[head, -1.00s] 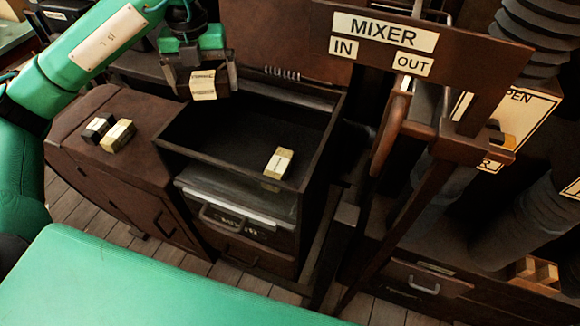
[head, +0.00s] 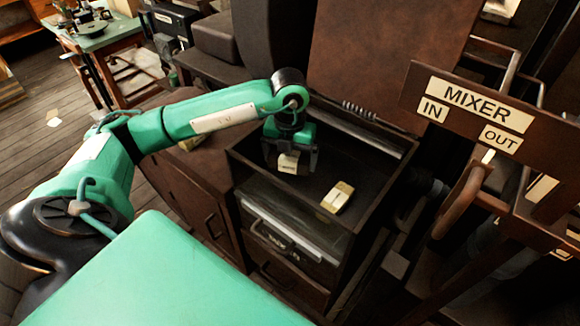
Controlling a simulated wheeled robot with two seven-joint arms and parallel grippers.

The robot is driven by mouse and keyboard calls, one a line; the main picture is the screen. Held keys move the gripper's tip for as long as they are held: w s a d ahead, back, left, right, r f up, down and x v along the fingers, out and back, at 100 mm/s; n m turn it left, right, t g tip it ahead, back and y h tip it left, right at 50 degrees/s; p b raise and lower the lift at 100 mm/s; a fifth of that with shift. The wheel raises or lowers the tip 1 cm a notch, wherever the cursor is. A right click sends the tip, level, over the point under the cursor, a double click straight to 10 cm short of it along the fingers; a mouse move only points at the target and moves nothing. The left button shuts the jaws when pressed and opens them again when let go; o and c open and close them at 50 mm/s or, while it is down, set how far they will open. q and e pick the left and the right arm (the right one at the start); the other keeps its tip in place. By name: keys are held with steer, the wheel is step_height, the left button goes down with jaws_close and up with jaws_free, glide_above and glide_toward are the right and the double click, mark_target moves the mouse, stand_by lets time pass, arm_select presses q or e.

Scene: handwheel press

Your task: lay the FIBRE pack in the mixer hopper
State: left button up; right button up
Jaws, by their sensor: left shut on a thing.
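The mixer hopper (head: 378,187) is an open dark box below a raised brown lid. My left gripper (head: 290,168) points down inside the hopper's outline, toward its left side. It is shut on a small cream pack (head: 288,163); the print on it is too small to read, so I cannot tell if it is the FIBRE pack. I cannot tell whether the held pack touches the floor. Another cream and tan pack (head: 338,197) lies on the hopper floor, right of the gripper and apart from it. My right gripper is not in view.
A MIXER sign (head: 483,103) with IN and OUT labels and a brown lever (head: 462,200) stand to the right. A brown cabinet (head: 178,187) adjoins the hopper's left, partly hidden by my arm. A green table (head: 115,35) stands far back left.

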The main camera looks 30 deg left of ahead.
mark_target(290, 180)
arm_select(q)
step_height(290, 180, down, 4)
steer(key=shift+f+p, duration=0.25)
steer(key=shift+p, duration=0.35)
steer(key=shift+f, duration=0.25)
steer(key=shift+f, duration=0.1)
